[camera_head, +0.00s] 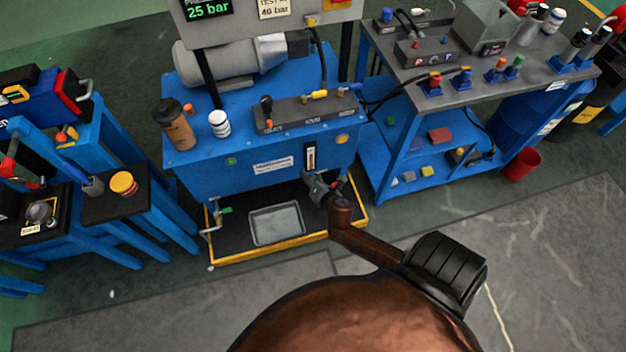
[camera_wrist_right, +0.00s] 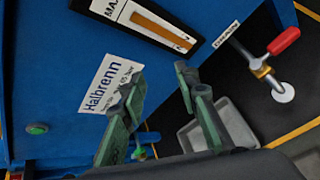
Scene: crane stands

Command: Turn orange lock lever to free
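My right gripper (camera_head: 322,190) is in front of the blue tank's lower front, above the drip tray. In the right wrist view its two green-grey fingers (camera_wrist_right: 160,88) are apart with nothing between them. Several orange parts show in the head view, and I cannot tell for certain which is the lock lever. One small orange part (camera_head: 67,137) sits on the blue stand at the left; its position is too small to read. Orange-topped parts (camera_head: 500,64) also stand on the right bench. My right gripper is apart from all of these. My left gripper is not in view.
A red-handled drain valve (camera_wrist_right: 283,41) is right of the gripper in the wrist view. A metal pan (camera_head: 276,224) lies below. The floor in front is clear.

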